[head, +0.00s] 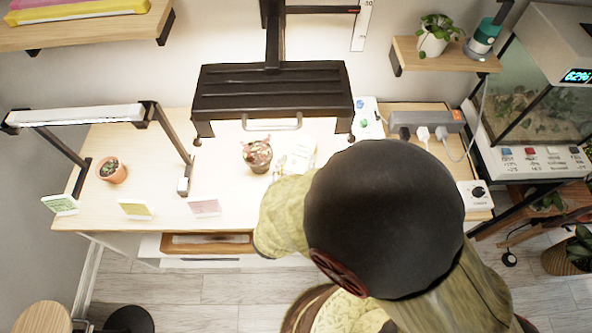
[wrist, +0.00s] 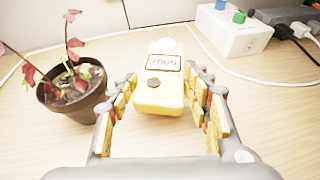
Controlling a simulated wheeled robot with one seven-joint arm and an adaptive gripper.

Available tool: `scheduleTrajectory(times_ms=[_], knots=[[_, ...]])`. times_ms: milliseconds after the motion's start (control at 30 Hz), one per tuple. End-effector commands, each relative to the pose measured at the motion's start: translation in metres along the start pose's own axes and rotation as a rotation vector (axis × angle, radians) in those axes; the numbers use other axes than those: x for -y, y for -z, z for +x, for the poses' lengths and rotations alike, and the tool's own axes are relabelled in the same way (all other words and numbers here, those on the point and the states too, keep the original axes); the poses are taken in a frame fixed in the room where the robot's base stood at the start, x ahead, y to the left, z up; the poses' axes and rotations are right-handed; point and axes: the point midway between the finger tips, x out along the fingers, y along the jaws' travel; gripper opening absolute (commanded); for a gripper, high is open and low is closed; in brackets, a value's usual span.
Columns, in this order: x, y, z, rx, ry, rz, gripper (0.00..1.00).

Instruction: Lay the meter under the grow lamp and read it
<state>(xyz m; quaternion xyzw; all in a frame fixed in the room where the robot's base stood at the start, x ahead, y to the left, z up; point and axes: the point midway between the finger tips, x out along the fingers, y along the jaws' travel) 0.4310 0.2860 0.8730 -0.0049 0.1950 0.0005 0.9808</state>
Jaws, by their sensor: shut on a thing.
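The yellow meter (wrist: 158,98) has a small display and a dark round button. Its display shows dark characters that I cannot read surely. My gripper (wrist: 162,84) is shut on the meter, with a finger along each side. I cannot tell whether the meter touches the table. In the head view, the pale yellow at my gripper (head: 293,158) is washed out and partly hidden by my arm. A black lamp hood (head: 270,92) hangs over the back of the table, close to the meter. A slimmer white light bar (head: 75,115) stands at the left.
A potted red-leaved plant (head: 257,155) stands just left of the meter; it also shows in the wrist view (wrist: 75,98). A white box with coloured knobs (wrist: 235,30) and a power strip (head: 428,121) are at the right. Small cards line the front edge. Table left of the plant is mostly clear.

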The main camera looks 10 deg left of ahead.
Motion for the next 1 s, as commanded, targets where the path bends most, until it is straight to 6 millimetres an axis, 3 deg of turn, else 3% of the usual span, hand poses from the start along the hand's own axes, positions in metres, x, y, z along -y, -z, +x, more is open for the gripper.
scheduleTrajectory(times_ms=[233,667,700,1000], knots=[[-0.001,0.031,0.018,0.000,0.001,-0.001,0.19],[-0.002,0.035,0.019,0.000,0.001,0.000,0.19],[-0.001,0.035,0.019,0.000,0.001,0.000,0.51],[-0.001,0.034,0.019,0.000,0.001,0.000,0.68]])
